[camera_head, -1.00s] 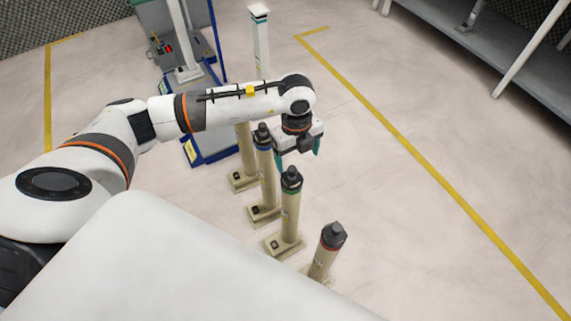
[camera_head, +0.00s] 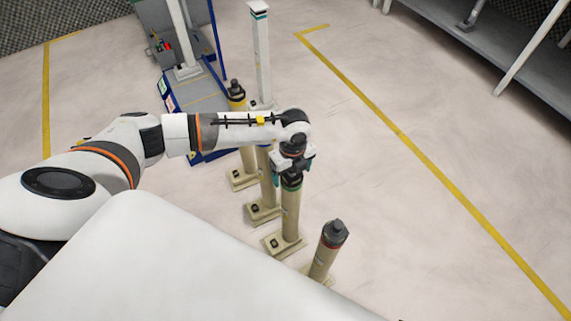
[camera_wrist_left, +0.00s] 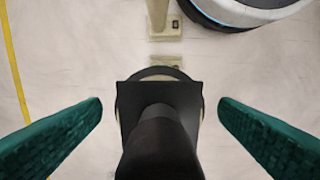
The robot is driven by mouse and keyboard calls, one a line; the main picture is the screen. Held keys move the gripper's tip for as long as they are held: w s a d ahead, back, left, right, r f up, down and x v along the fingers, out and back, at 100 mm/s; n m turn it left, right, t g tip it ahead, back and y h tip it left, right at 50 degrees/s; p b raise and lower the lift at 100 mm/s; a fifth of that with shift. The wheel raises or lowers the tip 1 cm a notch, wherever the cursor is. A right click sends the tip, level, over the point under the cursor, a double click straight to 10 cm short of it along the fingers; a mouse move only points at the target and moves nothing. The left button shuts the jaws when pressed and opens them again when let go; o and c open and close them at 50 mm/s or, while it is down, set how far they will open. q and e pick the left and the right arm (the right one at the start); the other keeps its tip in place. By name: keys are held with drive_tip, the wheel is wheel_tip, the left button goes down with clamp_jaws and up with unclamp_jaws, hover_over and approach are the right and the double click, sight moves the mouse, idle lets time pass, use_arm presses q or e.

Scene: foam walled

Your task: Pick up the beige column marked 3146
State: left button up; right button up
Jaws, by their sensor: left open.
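Several beige columns with black tops stand in a row on the floor; no number is legible on any. My left gripper (camera_head: 293,176) is open, pointing down around or just above the top of the column with the green band (camera_head: 291,218). In the left wrist view a black column top (camera_wrist_left: 158,135) lies between the two spread green fingers (camera_wrist_left: 160,118), with a gap on each side. The column behind it (camera_head: 268,185) has its top hidden by my arm. A yellow-banded column (camera_head: 237,95) stands farther back. A red-banded column (camera_head: 326,256) stands nearest. My right gripper is not in view.
A white post (camera_head: 261,50) stands behind the row. A grey and blue machine (camera_head: 185,60) is at the back left. A grey shelf or bench (camera_head: 500,55) is at the top right. The floor right of the columns is clear, with a yellow line (camera_head: 420,155).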

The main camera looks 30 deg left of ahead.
use_arm(q)
drive_tip(key=shift+f, duration=0.1)
drive_tip(key=shift+c, duration=0.2)
clamp_jaws()
drive_tip(key=shift+w, duration=0.15)
